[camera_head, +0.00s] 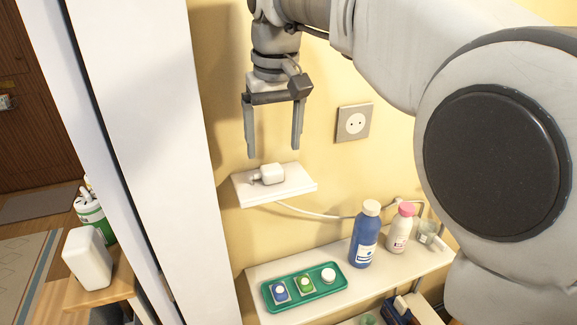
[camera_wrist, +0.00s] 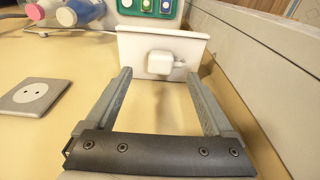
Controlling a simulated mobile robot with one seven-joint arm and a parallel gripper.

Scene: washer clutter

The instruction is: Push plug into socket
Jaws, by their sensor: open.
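A white plug (camera_head: 268,174) lies on a small white wall shelf (camera_head: 300,186), with a white cord hanging from the shelf toward the lower right. The plug also shows in the wrist view (camera_wrist: 162,62), ahead of the fingertips. The socket (camera_head: 355,123) is a grey square plate with a round white face and two holes, on the yellow wall right of the shelf. It shows at the left of the wrist view (camera_wrist: 32,95). My gripper (camera_head: 274,155) is open and empty, pointing down just above the shelf. The plug's prongs are hard to make out.
A lower white shelf (camera_head: 310,303) holds a green tray (camera_head: 303,301) with several small items, a blue bottle (camera_head: 366,236) and a white bottle with a pink cap (camera_head: 400,230). A white upright panel (camera_head: 150,130) stands left. The wall between shelf and socket is clear.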

